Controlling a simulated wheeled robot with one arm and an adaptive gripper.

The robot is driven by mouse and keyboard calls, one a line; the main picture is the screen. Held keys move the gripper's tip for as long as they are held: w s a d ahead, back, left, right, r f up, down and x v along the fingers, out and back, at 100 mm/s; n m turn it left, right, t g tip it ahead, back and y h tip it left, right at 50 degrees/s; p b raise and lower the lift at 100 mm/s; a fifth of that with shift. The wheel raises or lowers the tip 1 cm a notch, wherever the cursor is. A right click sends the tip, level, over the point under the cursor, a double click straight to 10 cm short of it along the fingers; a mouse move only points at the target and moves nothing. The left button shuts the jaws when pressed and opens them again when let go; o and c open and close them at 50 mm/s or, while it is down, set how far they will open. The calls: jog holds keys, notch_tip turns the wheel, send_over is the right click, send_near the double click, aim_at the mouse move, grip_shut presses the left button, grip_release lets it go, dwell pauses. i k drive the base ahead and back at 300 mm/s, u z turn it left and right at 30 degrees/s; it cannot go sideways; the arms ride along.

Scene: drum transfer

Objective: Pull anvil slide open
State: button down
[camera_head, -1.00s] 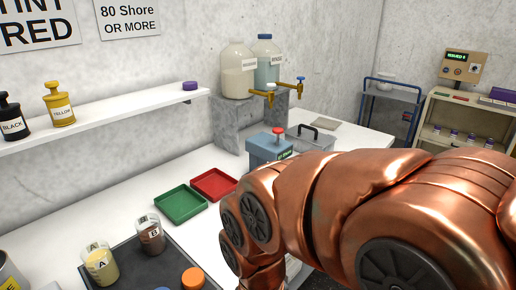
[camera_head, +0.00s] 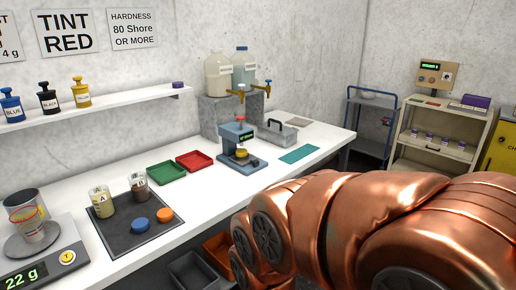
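The blue-grey bench tester (camera_head: 236,136) with a red knob on top stands on the white counter, in the middle of the head view. A small yellow piece (camera_head: 242,152) sits low at its front, above a blue-grey base plate (camera_head: 243,163). I cannot tell which part is the anvil slide or how far out it stands. My copper-coloured arm fills the lower right. My gripper is out of view, so its state and distance from the tester do not show.
Green (camera_head: 166,172) and red (camera_head: 194,160) trays lie left of the tester. A grey box with a handle (camera_head: 277,133) and a teal mat (camera_head: 299,154) lie to its right. A dark tray (camera_head: 122,238) with cups and a scale (camera_head: 40,258) stand front left. Bins (camera_head: 190,272) sit below the counter edge.

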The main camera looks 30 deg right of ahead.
aim_at(250, 159)
jog(key=z, duration=0.95)
jog(key=i, duration=1.35)
jog(key=u, duration=0.7)
jog(key=k, duration=0.3)
jog(key=u, duration=0.25)
jog(key=i, duration=0.5)
